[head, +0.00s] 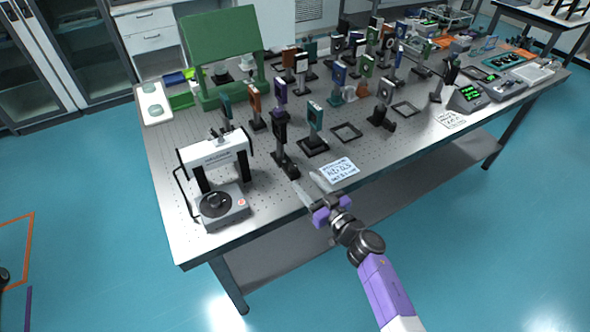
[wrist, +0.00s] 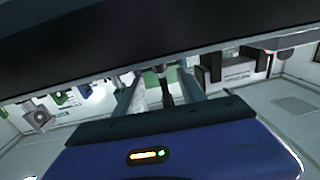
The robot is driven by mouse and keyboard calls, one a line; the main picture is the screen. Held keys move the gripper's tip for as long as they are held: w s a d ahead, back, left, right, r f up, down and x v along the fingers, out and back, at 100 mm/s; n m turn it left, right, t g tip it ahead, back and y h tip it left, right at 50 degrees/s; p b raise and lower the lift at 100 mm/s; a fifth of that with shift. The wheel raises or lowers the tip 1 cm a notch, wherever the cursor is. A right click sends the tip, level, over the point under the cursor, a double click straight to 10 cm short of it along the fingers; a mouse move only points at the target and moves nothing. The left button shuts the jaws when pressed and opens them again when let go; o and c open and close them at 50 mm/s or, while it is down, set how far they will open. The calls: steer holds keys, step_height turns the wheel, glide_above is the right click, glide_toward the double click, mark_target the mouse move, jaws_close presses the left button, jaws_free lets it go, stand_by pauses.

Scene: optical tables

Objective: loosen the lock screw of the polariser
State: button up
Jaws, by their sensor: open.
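My gripper (head: 308,186) is open and empty at the front edge of the table, its two fingers pointing toward the optics. A black mount (head: 280,130) on a post stands just beyond the fingertips, with a black base (head: 287,168) close to the left finger. A teal mount (head: 315,116) stands to its right on a square black base. I cannot tell which mount is the polariser, and its lock screw is too small to make out. In the wrist view, a dark post (wrist: 167,88) shows between the open fingers, apart from them.
A white-and-grey instrument (head: 218,175) stands left of my gripper on the perforated table (head: 165,215). A printed card (head: 338,169) lies to the right of the fingers. An empty black frame (head: 347,131) lies behind it. Several more mounts crowd the back.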

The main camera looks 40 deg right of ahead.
mark_target(296, 170)
steer(key=shift+b+x, duration=0.4)
steer(key=shift+x, duration=2.8)
steer(key=shift+s, duration=0.1)
jaws_close()
